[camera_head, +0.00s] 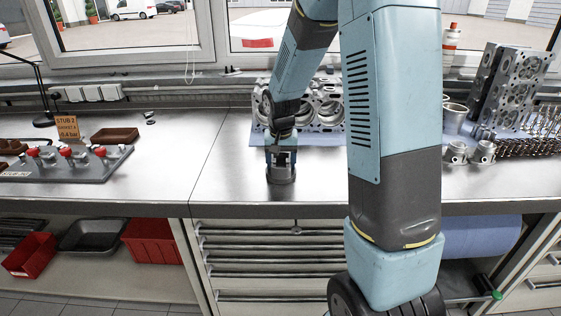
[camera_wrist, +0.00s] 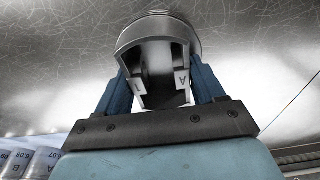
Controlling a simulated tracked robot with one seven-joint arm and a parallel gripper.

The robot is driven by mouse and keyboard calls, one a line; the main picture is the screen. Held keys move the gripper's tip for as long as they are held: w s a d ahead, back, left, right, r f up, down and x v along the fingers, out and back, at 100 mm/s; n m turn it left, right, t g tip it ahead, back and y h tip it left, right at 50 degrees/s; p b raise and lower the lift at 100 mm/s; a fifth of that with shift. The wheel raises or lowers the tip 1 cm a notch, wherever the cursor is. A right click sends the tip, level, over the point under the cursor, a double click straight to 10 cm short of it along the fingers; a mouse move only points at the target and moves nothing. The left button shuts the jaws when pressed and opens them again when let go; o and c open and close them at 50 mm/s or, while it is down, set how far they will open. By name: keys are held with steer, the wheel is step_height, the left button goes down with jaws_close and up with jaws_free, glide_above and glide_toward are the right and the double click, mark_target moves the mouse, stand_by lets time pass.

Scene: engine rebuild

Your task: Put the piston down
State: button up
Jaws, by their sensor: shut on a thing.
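My gripper (camera_head: 281,159) is low over the steel workbench (camera_head: 225,165), near the front middle. It is shut on the metal piston (camera_head: 281,174). In the wrist view the piston (camera_wrist: 155,28) sits between the two blue fingers of my gripper (camera_wrist: 160,85), with its round end toward the scratched steel surface. The piston's round end is close to the bench top or touching it; I cannot tell which. Its open skirt faces the wrist camera.
An engine block (camera_head: 325,108) lies on blue cloth just behind my gripper. More pistons (camera_head: 470,152) and a cylinder head (camera_head: 510,80) stand at the right. A fixture with red knobs (camera_head: 70,160) is at the left.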

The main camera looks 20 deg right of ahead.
steer(key=o, duration=1.4)
